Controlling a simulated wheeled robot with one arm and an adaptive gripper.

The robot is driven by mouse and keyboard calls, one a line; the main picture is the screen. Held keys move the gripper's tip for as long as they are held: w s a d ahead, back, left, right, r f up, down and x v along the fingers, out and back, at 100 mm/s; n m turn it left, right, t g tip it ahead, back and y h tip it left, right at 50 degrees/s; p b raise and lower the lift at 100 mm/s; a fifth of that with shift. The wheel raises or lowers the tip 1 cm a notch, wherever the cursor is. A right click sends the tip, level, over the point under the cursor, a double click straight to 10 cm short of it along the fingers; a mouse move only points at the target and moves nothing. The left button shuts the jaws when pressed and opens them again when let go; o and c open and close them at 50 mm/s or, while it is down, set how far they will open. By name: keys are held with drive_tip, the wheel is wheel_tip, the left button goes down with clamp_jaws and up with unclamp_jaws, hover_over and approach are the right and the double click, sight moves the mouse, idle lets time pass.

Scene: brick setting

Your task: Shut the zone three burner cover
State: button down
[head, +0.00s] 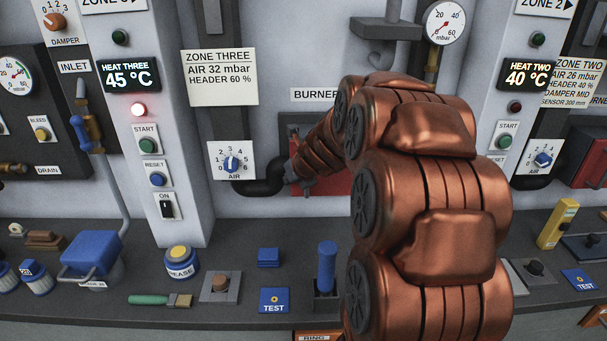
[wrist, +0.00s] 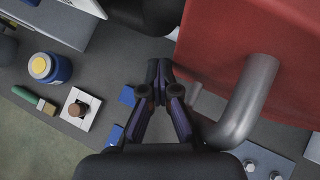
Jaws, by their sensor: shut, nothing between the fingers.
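The red zone three burner cover (head: 335,183) shows below the BURNER label in the head view, mostly hidden behind my arm. In the wrist view the red cover (wrist: 245,45) fills the upper right, with a thick grey bent handle (wrist: 248,105) on it. My gripper (wrist: 158,85) is shut and empty, left of the cover's edge and the handle, apart from the handle. I cannot tell whether the fingertips touch the cover. The head view does not show my fingertips, and how far the cover stands open is unclear.
A black pipe (head: 262,187) runs beside the cover under the AIR dial (head: 232,164). A gauge (head: 445,23) hangs above my arm.

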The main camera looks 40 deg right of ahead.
drive_tip(key=shift+d, duration=0.25)
idle(0.3)
drive_tip(key=s+a+r, duration=0.7)
drive_tip(key=s, duration=0.2)
idle(0.7)
